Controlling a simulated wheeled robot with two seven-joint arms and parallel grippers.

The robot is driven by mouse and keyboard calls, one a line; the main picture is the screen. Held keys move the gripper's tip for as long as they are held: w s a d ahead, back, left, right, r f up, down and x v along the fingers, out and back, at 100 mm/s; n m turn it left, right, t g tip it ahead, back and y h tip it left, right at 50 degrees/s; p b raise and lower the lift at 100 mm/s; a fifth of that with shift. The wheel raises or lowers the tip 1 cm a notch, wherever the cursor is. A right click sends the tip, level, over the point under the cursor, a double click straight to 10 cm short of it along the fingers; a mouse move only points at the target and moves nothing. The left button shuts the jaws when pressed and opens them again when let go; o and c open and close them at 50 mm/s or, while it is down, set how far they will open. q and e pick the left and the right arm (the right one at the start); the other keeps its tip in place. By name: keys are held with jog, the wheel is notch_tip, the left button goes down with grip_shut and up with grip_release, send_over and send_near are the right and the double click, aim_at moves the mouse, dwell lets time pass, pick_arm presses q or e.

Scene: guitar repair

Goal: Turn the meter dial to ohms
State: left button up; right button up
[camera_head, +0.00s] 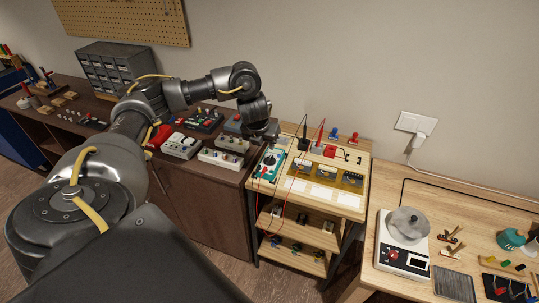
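The meter (267,170) is a teal-edged box with a pale face and a dark round dial, lying at the left end of the light wooden stand's top. A red lead runs from it. The dial is too small to read its setting. My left gripper (272,139) hangs at the end of my arm, just above and behind the meter, close to its far edge. I cannot tell whether it touches the meter. Its fingers are dark and too small to tell open from shut. My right gripper is out of view.
The wooden stand (345,199) also holds yellow-and-dark boards, white cards, and red and black probes. Effect pedals (181,145) sit on the dark cabinet to the left. A white device with a round grey top (405,225) stands on the right-hand table.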

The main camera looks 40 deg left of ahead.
aim_at(270, 158)
pick_arm(q)
jog(key=x, duration=1)
jog(key=shift+f, duration=0.3)
grip_shut()
jog(key=shift+d, duration=0.2)
jog(key=shift+a, duration=0.1)
